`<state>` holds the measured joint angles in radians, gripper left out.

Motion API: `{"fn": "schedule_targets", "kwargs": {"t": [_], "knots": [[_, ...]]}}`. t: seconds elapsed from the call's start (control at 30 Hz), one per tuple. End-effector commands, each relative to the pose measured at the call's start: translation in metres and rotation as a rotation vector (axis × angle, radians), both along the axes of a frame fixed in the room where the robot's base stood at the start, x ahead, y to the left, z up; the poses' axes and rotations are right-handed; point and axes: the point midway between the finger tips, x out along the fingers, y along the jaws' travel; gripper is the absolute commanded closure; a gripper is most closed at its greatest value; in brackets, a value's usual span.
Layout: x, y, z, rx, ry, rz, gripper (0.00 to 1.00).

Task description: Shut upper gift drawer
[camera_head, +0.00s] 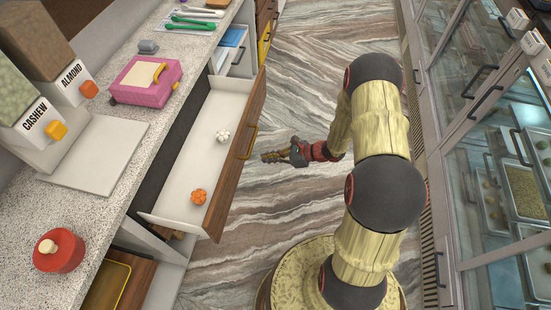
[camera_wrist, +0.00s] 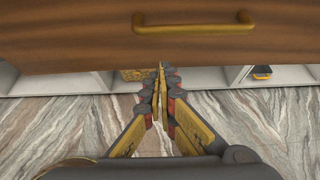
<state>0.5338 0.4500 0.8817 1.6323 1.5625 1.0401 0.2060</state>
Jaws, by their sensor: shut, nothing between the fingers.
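The upper gift drawer (camera_head: 185,165) stands pulled out from the counter in the head view. Its inside is white, and its wooden front (camera_head: 222,195) has a brass bar handle (camera_head: 249,142). A white rosette (camera_head: 223,135) and an orange rosette (camera_head: 199,197) lie inside. My gripper (camera_head: 266,157) is shut and empty, to the right of the drawer front and apart from the handle in the picture. In the wrist view my gripper's fingertips (camera_wrist: 162,72) meet below the handle (camera_wrist: 193,22), by the lower edge of the wooden front. Whether they touch it I cannot tell.
The countertop holds a pink box (camera_head: 146,81), a red pot (camera_head: 59,250) and nut dispensers (camera_head: 42,105). Another drawer with a blue item (camera_head: 232,38) is open behind. A glass display case (camera_head: 490,140) stands right. The marble floor (camera_head: 300,60) between is clear.

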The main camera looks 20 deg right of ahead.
Motion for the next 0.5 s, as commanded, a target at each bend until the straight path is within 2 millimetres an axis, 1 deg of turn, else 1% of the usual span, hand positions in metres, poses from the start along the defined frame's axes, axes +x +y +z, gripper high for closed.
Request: {"fn": "schedule_targets", "kwargs": {"t": [0.03,0.2,0.4,0.5], "knots": [[0.005,0.009,-0.008,0.000,0.001,0.005,1.00],[0.021,0.031,-0.024,-0.001,0.001,0.004,1.00],[0.037,0.052,-0.020,0.000,-0.001,0.003,1.00],[0.041,0.057,-0.020,-0.002,0.000,0.002,1.00]]}}
